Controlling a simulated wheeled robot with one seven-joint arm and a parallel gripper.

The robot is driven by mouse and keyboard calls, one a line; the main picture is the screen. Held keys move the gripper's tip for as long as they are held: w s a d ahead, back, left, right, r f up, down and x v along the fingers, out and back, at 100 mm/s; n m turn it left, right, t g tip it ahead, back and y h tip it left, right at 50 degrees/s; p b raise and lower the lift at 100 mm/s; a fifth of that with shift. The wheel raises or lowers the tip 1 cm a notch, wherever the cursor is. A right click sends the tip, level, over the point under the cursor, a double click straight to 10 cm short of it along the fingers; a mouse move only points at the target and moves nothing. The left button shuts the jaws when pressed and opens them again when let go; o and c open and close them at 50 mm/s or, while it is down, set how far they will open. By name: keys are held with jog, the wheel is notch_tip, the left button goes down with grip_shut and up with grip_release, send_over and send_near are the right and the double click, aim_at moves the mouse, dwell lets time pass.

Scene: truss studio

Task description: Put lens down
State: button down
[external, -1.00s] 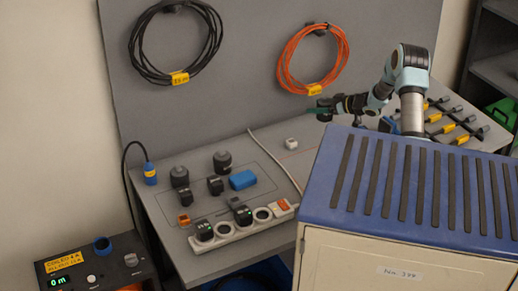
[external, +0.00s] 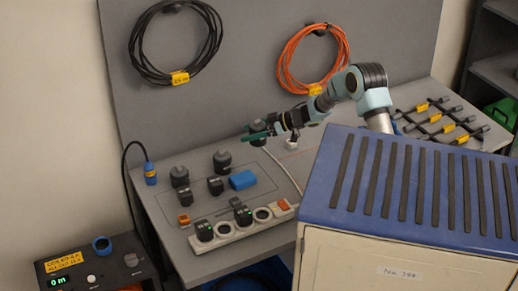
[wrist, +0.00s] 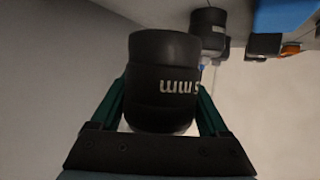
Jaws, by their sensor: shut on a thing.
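My gripper (external: 257,135), with green fingers, is shut on a black lens (wrist: 164,75) with white "mm" lettering. In the wrist view the lens sits between the two fingers. In the external view the held lens (external: 257,127) is small and partly hidden by the fingers. The gripper holds it above the grey bench (external: 160,205), right of two black cylindrical lens-like things, one farther back (external: 222,160) and one to the left (external: 180,176).
A white power strip (external: 240,232) with black plugs runs along the front. A pale cable curves behind them. A blue-topped cabinet (external: 345,215) stands at front right.

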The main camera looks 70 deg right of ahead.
jog(key=shift+f+p, duration=0.5)
jog(key=shift+f, duration=3)
jog(key=shift+f, duration=0.2)
grip_release()
jog(key=shift+r, duration=0.1)
jog(key=b+v, duration=0.2)
jog(key=v, duration=1)
jog(key=shift+r, duration=0.1)
